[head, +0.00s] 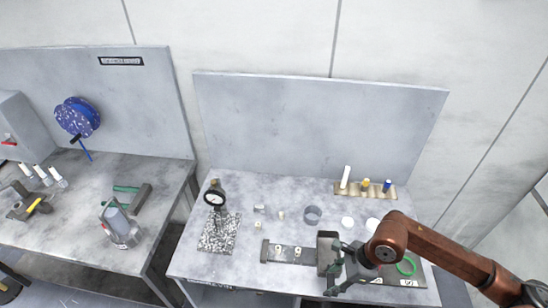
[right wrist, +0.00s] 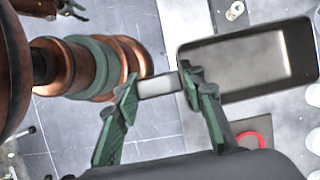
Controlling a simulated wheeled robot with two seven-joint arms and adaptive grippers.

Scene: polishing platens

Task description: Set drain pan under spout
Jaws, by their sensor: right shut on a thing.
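The drain pan (head: 327,246) is a dark rectangular tray at the front of the right bench. It shows large in the right wrist view (right wrist: 190,72), empty, with a short pale handle (right wrist: 158,87) on its left side. My right gripper (head: 343,269), with green fingers, is shut on that handle (right wrist: 160,85). I cannot tell whether the pan touches the bench. I cannot make out a spout for certain in either view. A small dark claw at the top left of the right wrist view (right wrist: 72,9) may be my left gripper; its jaws are unclear.
A dark bar (head: 290,254) with white pieces lies left of the pan. Another bench (head: 85,225) stands left across a gap.

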